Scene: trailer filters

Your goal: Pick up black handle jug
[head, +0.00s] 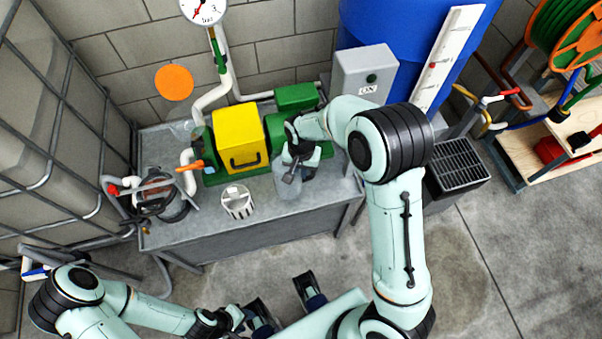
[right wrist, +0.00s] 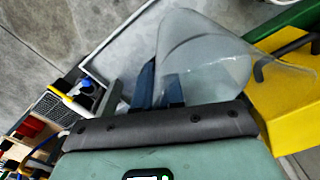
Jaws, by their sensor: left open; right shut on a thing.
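The jug (head: 287,186) is translucent grey with a dark handle and is at the front edge of the metal bench, in front of the green and yellow machine. My right gripper (head: 297,164) is shut on it from above. In the right wrist view the clear jug body (right wrist: 207,55) shows beyond the blue fingers (right wrist: 158,88); the gripped part is mostly hidden. I cannot tell whether the jug's base touches the bench. My left gripper (head: 284,302) is open and empty, low at the bottom of the head view, apart from the bench.
A white slotted basket (head: 238,202) stands on the bench left of the jug. The yellow box (head: 239,138) and green pump (head: 295,96) are behind. A filter housing (head: 160,193) is at the bench's left end. A black crate (head: 457,163) stands right. The floor in front is clear.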

